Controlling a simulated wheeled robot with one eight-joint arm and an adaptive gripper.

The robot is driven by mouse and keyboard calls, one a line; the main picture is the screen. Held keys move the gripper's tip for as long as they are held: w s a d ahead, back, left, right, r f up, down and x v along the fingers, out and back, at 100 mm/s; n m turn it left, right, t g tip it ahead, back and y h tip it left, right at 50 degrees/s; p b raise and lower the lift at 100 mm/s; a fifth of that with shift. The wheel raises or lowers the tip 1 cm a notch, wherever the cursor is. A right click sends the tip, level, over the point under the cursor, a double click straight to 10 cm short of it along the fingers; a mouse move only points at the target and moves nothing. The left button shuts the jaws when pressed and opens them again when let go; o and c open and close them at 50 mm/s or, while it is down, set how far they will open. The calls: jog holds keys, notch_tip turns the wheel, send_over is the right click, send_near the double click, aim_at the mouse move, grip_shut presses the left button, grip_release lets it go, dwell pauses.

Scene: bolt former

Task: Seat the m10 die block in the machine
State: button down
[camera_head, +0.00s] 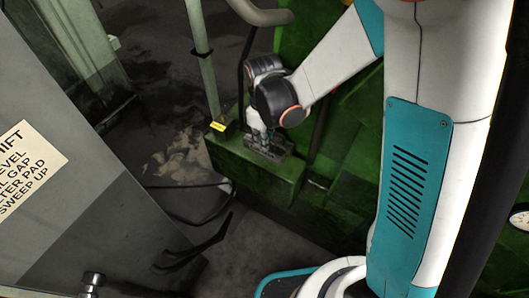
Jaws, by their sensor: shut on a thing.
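The green machine (250,170) stands in the middle, with a low ledge facing the floor. My gripper (262,132) points down over this ledge, at the end of my white, teal and black arm. It is small and dark in this view, and its fingers are hard to make out. It is shut on a small dark grey block, which I take to be the m10 die block. A grey metal fixture (268,150) lies on the ledge right under the gripper. Where block and fixture meet is too small and dark to tell, so I cannot tell whether the block is seated.
A pale green post (202,60) with a yellow tag (218,126) rises close left of the gripper. A grey panel with a printed sign (25,165) fills the left. Black hooked bars (205,245) stick out low over the stained floor (180,160). A gauge (520,219) is at right.

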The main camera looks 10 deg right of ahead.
jog(key=shift+r+p, duration=0.85)
jog(key=shift+r, duration=0.5)
